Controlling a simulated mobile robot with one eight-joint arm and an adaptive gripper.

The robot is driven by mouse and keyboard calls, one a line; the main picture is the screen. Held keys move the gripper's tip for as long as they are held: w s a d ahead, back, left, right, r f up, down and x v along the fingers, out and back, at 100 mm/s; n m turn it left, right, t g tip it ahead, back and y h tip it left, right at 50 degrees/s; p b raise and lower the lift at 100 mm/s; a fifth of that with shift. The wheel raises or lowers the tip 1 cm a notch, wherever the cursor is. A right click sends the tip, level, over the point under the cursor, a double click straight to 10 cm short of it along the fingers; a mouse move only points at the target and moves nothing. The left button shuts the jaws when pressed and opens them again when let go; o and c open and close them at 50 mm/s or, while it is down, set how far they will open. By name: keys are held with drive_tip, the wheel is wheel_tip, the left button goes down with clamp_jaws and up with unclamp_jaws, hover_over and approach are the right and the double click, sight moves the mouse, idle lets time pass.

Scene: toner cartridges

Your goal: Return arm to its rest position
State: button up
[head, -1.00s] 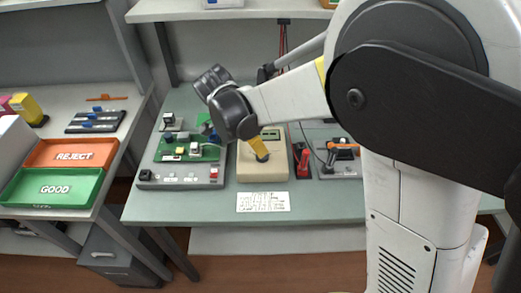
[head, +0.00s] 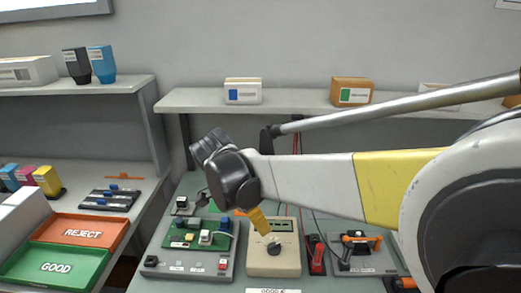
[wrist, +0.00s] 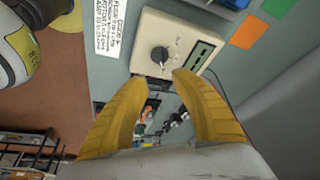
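My arm (head: 310,185) reaches in from the right over the back bench in the head view, with its black wrist joints bent downward. My gripper (head: 272,238) shows as a yellow finger in front of a beige tester box (head: 274,264) with a black dial. In the wrist view, the two yellow fingers of my gripper (wrist: 163,78) are apart with nothing between them. The tester (wrist: 186,24) lies just beyond the fingertips. I cannot tell whether they touch it.
Red REJECT (head: 38,231) and green GOOD (head: 20,272) trays stand at left, empty. Coloured cartridges (head: 46,180) are behind them. A board fixture (head: 155,258) is left of the tester; a red tool (head: 316,254) and another fixture (head: 358,262) are right. A shelf (head: 200,99) holds boxes.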

drive_tip(key=s+d+r+n+t+y, duration=0.1)
drive_tip(key=s+d+n+t+y, duration=0.1)
drive_tip(key=s+d+n, duration=0.4)
drive_tip(key=s+d+r+n+t+y, duration=0.1)
drive_tip(key=s+d+n+t, duration=0.2)
drive_tip(key=s+d+n, duration=0.3)
drive_tip(key=s+d, duration=0.3)
drive_tip(key=d, duration=0.4)
drive_tip(key=shift+s+d+r+y, duration=0.35)
drive_tip(key=shift+y, duration=0.05)
drive_tip(key=shift+d, duration=0.1)
